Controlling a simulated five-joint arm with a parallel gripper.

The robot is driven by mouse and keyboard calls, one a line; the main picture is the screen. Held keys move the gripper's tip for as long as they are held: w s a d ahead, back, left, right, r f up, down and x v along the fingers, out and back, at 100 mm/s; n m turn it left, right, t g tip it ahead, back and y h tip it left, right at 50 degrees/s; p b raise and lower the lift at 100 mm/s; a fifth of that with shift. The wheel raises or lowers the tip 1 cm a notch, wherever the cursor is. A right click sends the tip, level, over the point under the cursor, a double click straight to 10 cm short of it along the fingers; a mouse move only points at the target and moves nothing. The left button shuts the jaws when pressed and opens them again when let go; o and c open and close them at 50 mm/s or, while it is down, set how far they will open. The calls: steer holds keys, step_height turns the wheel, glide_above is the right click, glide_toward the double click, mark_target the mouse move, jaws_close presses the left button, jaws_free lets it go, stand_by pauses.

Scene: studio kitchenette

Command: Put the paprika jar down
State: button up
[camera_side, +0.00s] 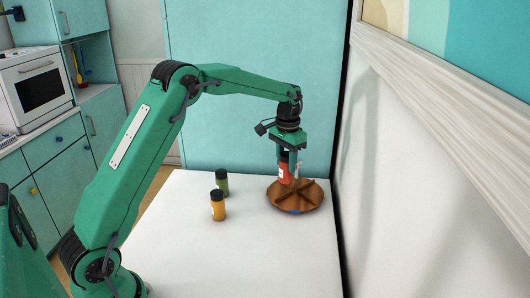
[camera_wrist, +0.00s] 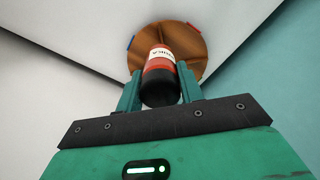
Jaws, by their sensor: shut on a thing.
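My gripper (camera_side: 288,168) points down and is shut on the red paprika jar (camera_side: 284,174). The jar has a black lid, and its red body and pale label show in the wrist view (camera_wrist: 160,58), between my two green fingers (camera_wrist: 158,88). The jar looks upright over a round wooden turntable (camera_side: 310,202) with crossed dividers. The turntable also shows behind the jar in the wrist view (camera_wrist: 190,40). I cannot tell whether the jar's base touches the turntable, or which compartment it is over.
An orange-yellow jar (camera_side: 218,209) and a green jar (camera_side: 222,185), both black-lidded, stand on the white table (camera_side: 230,262) left of the turntable. A white wall (camera_side: 400,200) rises close on the right. The table's front is clear.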

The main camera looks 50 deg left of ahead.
steer(key=shift+w+a+f, duration=0.25)
steer(key=shift+a+f, duration=0.5)
steer(key=shift+f, duration=0.4)
steer(key=shift+w+a+f, duration=0.2)
steer(key=shift+a+f, duration=0.55)
steer(key=shift+f, duration=0.4)
steer(key=shift+w+a+f, duration=0.25)
steer(key=shift+a+f, duration=0.5)
steer(key=shift+f, duration=0.4)
steer(key=shift+f, duration=0.15)
steer(key=o, duration=1)
steer(key=shift+o, duration=0.2)
step_height(320, 180, up, 12)
steer(key=shift+r, duration=0.2)
steer(key=shift+d+r, duration=0.1)
